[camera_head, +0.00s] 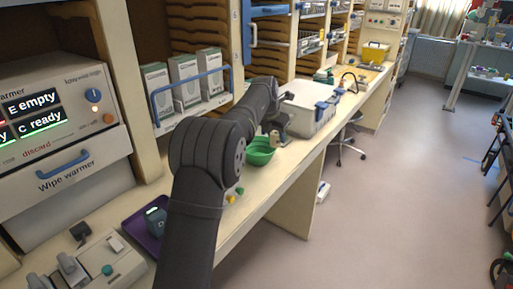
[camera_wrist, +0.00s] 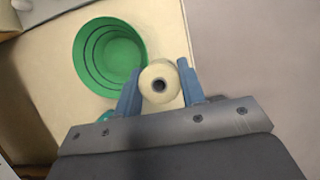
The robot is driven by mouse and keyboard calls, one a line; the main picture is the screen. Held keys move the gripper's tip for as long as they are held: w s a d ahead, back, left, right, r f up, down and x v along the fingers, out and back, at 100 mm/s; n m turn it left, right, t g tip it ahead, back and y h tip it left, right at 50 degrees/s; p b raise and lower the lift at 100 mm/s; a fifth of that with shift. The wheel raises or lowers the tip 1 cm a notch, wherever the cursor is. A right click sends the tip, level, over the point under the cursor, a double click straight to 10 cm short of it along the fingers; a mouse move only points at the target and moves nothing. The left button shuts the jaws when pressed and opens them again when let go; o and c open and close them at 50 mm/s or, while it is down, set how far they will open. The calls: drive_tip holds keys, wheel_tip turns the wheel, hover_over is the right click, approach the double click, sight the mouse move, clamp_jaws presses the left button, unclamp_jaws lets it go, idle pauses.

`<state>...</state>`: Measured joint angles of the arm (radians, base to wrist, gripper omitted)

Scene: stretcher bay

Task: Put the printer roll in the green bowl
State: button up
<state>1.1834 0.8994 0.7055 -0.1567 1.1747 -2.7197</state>
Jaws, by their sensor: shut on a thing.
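The printer roll (camera_wrist: 159,86) is a cream cylinder with a dark hole in its end. My gripper (camera_wrist: 160,92) is shut on it, with a blue finger on each side. In the head view the roll (camera_head: 275,139) shows small at the end of my arm, close to the rim of the green bowl. The green bowl (camera_wrist: 112,58) is round and looks empty in the wrist view, up and to the left of the roll. It also stands on the counter in the head view (camera_head: 260,155), partly hidden by my arm.
A grey-white case (camera_head: 308,108) with blue latches stands on the counter (camera_head: 285,178) beyond the bowl. A shelf with white boxes (camera_head: 186,80) is to the left. A purple tray (camera_head: 146,233) and small colored pieces (camera_head: 235,195) lie nearer. The counter's edge drops to the floor at right.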

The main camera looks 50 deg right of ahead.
drive_tip(key=shift+w+d+f, duration=0.15)
drive_tip(key=shift+w+f, duration=2.35)
drive_tip(key=shift+w+d+f, duration=0.1)
drive_tip(key=shift+w+f, duration=2.35)
drive_tip(key=shift+f, duration=0.15)
drive_tip(key=shift+f, duration=0.45)
drive_tip(key=o, duration=1)
drive_tip(key=shift+r, duration=0.3)
drive_tip(key=v, duration=1.2)
drive_tip(key=shift+r, duration=0.3)
